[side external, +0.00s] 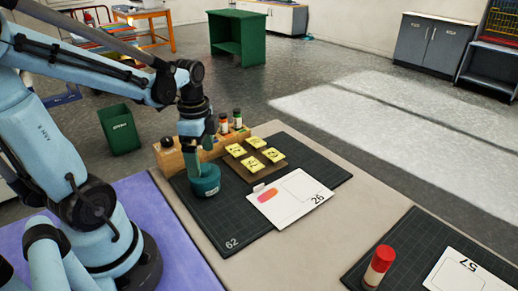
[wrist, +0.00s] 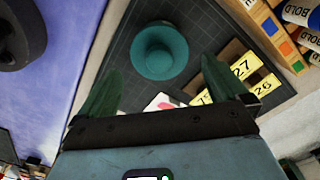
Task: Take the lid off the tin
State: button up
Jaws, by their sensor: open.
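A round teal tin (side external: 206,185) stands upright on the dark gridded mat (side external: 225,222), left of the white card. In the wrist view its round teal lid (wrist: 160,62) with a raised knob in the middle is seen from above and seems to sit on the tin. My gripper (wrist: 160,88) is open and empty, with a green finger on each side of the picture below the lid. In the side view my gripper (side external: 204,155) is over the tin; its fingertips blend with the tin, so I cannot tell the exact gap.
A brown board with yellow number tiles (side external: 256,154) lies right of the tin. A wooden rack with bottles (side external: 208,150) stands behind it. A white card with a pink mark (side external: 300,197) lies in front. A red-capped bottle (side external: 379,266) stands farther right. Bare tabletop lies between the mats.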

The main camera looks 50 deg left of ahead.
aim_at(203, 168)
jog(key=shift+f, duration=2.15)
jog(key=shift+c, duration=0.2)
jog(key=c, duration=0.8)
jog(key=shift+r, duration=0.15)
